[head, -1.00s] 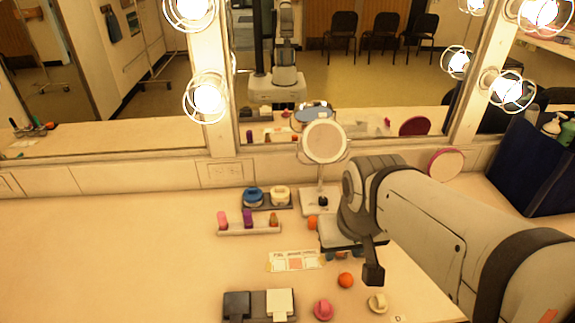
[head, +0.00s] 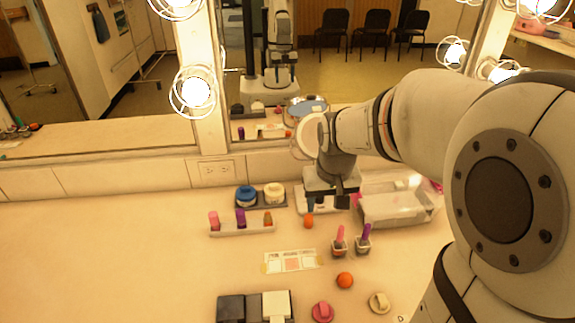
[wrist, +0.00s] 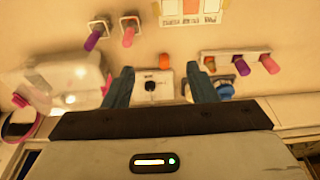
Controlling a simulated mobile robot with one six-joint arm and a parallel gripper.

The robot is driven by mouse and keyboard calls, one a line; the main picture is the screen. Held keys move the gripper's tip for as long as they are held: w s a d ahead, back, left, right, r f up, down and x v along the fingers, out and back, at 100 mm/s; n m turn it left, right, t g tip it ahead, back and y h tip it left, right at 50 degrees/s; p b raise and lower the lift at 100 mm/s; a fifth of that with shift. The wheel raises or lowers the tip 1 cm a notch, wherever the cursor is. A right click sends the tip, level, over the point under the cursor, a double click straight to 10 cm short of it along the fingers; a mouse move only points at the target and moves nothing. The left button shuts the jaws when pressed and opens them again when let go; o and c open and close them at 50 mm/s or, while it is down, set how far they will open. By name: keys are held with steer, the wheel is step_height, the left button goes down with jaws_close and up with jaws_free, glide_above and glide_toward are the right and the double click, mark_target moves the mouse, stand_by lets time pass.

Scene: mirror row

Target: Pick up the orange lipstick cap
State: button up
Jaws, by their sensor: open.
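A small orange piece that looks like the lipstick cap (head: 308,221) stands on the counter just in front of the mirror stand. It also shows in the wrist view (wrist: 164,61), just beyond and between the fingertips, apart from both. My gripper (head: 326,203) is open and empty above the stand's base, behind the cap. In the wrist view my gripper (wrist: 160,76) has its two blue fingers spread, with the stand's base (wrist: 151,91) and its black knob between them. A second orange, rounder piece (head: 345,280) lies nearer the front.
A rack (head: 242,229) with pink, purple and orange lipsticks is left of the cap. Pink (head: 340,236) and purple (head: 365,232) lipsticks stand in holders to the right. A clear tray (head: 398,208) is behind them. The round mirror (head: 309,134) rises close to my arm.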

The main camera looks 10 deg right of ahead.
steer(key=b, duration=0.3)
glide_above(309, 217)
steer(key=s, duration=0.1)
steer(key=f, duration=1.3)
steer(key=shift+d, duration=0.25)
steer(key=f, duration=0.5)
steer(key=w+f+p, duration=0.1)
steer(key=f, duration=0.2)
steer(key=shift+a+f, duration=0.15)
steer(key=shift+a, duration=0.1)
steer(key=shift+c, duration=0.4)
steer(key=c, duration=0.9)
steer(key=shift+c, duration=0.2)
